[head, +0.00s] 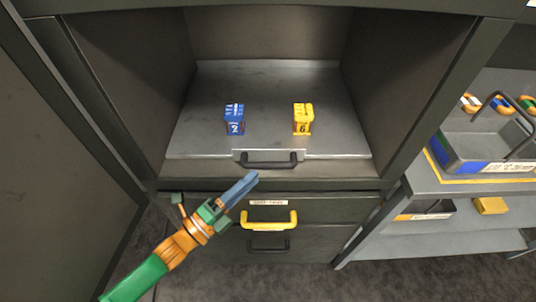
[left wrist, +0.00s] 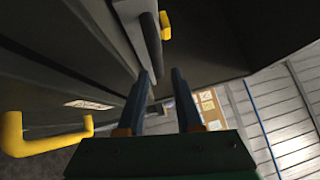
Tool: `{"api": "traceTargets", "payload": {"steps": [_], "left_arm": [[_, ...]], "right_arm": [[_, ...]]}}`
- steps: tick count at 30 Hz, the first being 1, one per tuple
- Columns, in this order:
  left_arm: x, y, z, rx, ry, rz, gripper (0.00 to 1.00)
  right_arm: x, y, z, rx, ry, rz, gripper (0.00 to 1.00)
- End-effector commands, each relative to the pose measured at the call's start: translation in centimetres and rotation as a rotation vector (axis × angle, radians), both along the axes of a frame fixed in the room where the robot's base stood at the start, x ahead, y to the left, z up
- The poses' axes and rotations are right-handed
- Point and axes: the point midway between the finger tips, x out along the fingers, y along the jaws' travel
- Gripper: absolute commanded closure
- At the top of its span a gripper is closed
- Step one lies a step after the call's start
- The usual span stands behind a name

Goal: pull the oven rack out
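The rack (head: 270,80) is a flat grey shelf inside the open dark cabinet, with a raised front lip. Its black bar handle (head: 268,164) is at the front; in the left wrist view the black handle (left wrist: 151,42) lies just beyond the fingertips. My left gripper (head: 252,180) is just below and left of the handle, its blue fingers pointing up and right. The left wrist view shows a gap between its fingers (left wrist: 165,85) with nothing held in it. Contact with the handle cannot be told. My right gripper is not in view.
A blue block (head: 234,119) and a yellow block (head: 302,119) stand on the rack. Below are drawers with a yellow handle (head: 269,220) and a black handle (head: 268,247). An open door (head: 50,150) is at left. A shelf unit with a grey bin (head: 470,150) stands right.

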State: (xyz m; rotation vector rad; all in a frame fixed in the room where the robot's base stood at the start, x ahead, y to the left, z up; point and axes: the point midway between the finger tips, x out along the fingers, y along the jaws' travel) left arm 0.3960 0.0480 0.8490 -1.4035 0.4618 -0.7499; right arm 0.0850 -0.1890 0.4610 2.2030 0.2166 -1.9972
Motion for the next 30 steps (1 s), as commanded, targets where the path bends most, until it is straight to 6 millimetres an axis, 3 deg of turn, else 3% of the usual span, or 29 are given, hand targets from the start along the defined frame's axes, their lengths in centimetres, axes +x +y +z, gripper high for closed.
{"api": "traceTargets", "payload": {"steps": [9,19,23,30], "left_arm": [[4.0,-4.1,0.5,-0.001,0.001,0.001,0.66],[4.7,-4.7,0.7,0.001,0.006,0.001,0.66],[4.7,-4.7,0.7,0.001,0.006,0.001,1.00],[4.7,-4.7,0.7,0.001,0.006,0.001,1.00]], "right_arm": [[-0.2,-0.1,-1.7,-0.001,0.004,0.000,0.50],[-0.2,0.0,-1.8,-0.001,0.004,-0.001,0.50],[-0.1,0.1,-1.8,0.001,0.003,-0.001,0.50],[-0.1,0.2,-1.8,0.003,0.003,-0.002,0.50]]}}
